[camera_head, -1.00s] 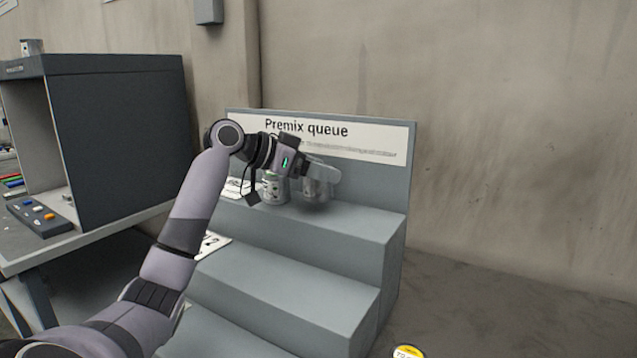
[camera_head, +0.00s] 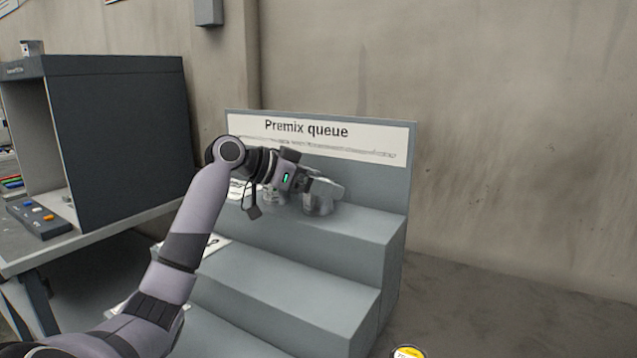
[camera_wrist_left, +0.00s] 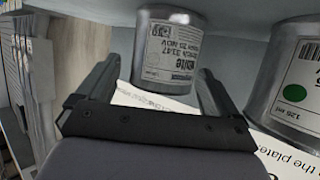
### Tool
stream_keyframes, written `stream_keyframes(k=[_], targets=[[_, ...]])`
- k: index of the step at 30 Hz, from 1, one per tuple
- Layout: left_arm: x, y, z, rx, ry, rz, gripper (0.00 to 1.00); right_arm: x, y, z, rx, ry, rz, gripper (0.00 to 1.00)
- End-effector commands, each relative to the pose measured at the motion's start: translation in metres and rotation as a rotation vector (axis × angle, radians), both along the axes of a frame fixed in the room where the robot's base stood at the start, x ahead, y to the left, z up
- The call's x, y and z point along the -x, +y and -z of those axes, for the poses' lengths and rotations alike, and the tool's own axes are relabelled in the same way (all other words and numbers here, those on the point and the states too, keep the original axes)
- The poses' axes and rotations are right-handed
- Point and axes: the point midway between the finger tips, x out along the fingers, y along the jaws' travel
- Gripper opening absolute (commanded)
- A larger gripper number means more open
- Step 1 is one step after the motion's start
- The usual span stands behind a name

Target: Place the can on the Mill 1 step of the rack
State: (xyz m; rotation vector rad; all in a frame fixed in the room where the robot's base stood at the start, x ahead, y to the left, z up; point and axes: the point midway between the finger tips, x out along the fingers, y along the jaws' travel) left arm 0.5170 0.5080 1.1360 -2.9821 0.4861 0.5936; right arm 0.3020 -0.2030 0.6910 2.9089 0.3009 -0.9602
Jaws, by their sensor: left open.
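A grey stepped rack (camera_head: 345,230) with a "Premix queue" sign stands against the wall. Two silver cans are on its top step: a left can (camera_head: 271,196), partly hidden by my gripper, and a right can (camera_head: 318,204). My left gripper (camera_head: 326,187) is open at the right can. In the wrist view, a can with a white label reading "White" (camera_wrist_left: 168,50) sits upright between the open fingers (camera_wrist_left: 163,88), with a gap visible at the fingers. Another can with a green dot (camera_wrist_left: 292,85) is at the right. No "Mill 1" marking is legible.
A dark cabinet (camera_head: 125,135) and a button box (camera_head: 38,218) are on a bench at left. White cards lie at the left of the steps, partly hidden by my arm. The right part of the top step is clear. A yellow-marked round item (camera_head: 409,352) shows at the bottom edge.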

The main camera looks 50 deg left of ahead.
Motion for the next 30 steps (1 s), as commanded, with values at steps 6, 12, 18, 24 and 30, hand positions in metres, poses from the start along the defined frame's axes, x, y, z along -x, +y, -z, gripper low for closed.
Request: stream_keyframes(k=[6, 12, 18, 24, 30], targets=[[0.022, 0.008, -0.010, -0.005, -0.002, -0.002, 0.94, 0.000, 0.000, 0.007, 0.000, -0.002, 0.000, 0.43], [0.061, 0.021, -0.026, -0.004, -0.001, -0.003, 0.94, 0.000, 0.000, 0.018, 0.000, -0.001, 0.000, 0.43], [0.091, 0.031, -0.041, -0.001, -0.002, -0.001, 0.94, 0.000, 0.000, 0.026, -0.001, 0.001, 0.001, 0.43], [0.104, 0.035, -0.047, -0.001, 0.000, -0.001, 0.94, 0.000, 0.001, 0.028, -0.003, 0.005, 0.001, 0.43], [0.106, 0.035, -0.048, 0.000, 0.001, 0.000, 0.94, -0.001, 0.001, 0.024, -0.005, -0.001, 0.001, 0.43]])
